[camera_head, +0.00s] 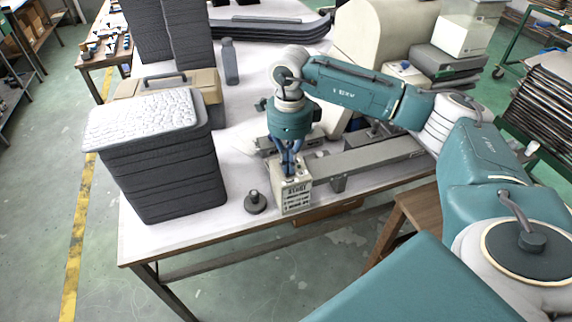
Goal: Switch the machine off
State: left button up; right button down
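A small pale control box (297,197) with dark lettering and lines on its front stands at the front edge of the white-topped table. A grey machine with a long flat bed (365,157) lies right behind it and to its right. My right gripper (289,172) points straight down over the top of the box. Its blue fingers are close together and look shut, with nothing seen between them. The fingertips are at or just above the box top; I cannot tell whether they touch. They hide part of the top, and no switch can be made out. My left gripper is not in view.
A stack of dark trays with a white textured top (150,150) stands at the left of the table (240,190). A dark round knob-like piece (256,203) sits just left of the box. A grey bottle (230,62) stands farther back.

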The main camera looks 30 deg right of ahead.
jog(key=shift+w+r+p, duration=0.1)
jog(key=shift+r+p, duration=0.5)
jog(key=shift+r, duration=0.15)
jog(key=shift+r+p, duration=1.5)
jog(key=shift+r, duration=1.15)
jog(key=shift+f, duration=0.1)
